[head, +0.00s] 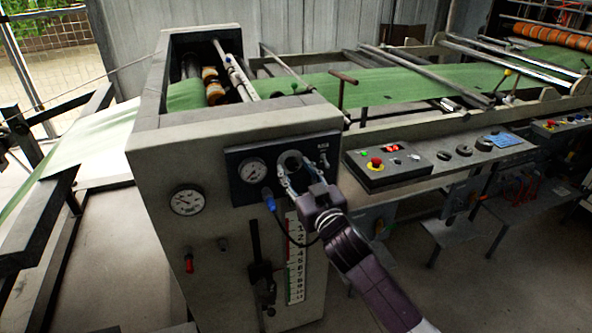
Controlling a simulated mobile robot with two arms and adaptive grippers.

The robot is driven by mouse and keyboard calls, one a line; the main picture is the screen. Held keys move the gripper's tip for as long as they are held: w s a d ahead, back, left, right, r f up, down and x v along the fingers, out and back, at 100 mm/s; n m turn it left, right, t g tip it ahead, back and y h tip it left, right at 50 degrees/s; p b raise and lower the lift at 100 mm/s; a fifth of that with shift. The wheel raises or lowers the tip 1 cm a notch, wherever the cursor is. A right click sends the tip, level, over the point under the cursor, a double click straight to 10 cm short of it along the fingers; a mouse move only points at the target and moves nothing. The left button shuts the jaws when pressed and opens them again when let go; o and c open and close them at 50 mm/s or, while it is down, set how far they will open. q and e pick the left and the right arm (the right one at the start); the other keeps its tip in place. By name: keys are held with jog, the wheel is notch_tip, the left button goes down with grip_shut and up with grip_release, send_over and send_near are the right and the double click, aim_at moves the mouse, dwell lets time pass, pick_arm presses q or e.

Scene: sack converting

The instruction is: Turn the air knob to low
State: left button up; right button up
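The air knob (290,161) is a dark round knob on the dark panel of the grey machine, just right of a small pressure gauge (252,170). My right gripper (293,176) reaches up to it from the lower right. Its fingertips are apart at the knob's lower edge and overlap it in the picture. I cannot tell whether they touch or grip it. The gripper hides part of the knob and of the panel below it, and the knob's setting is not readable. My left gripper is not in view.
A larger gauge (186,201) and a red-tipped fitting (189,261) are on the machine front. A blue connector (269,202) with a cable and a numbered scale (295,262) sit below the panel. A control box (388,165) with a red button stands right. Green sacking (405,84) runs behind.

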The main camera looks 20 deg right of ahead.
grip_shut()
dwell(0.3)
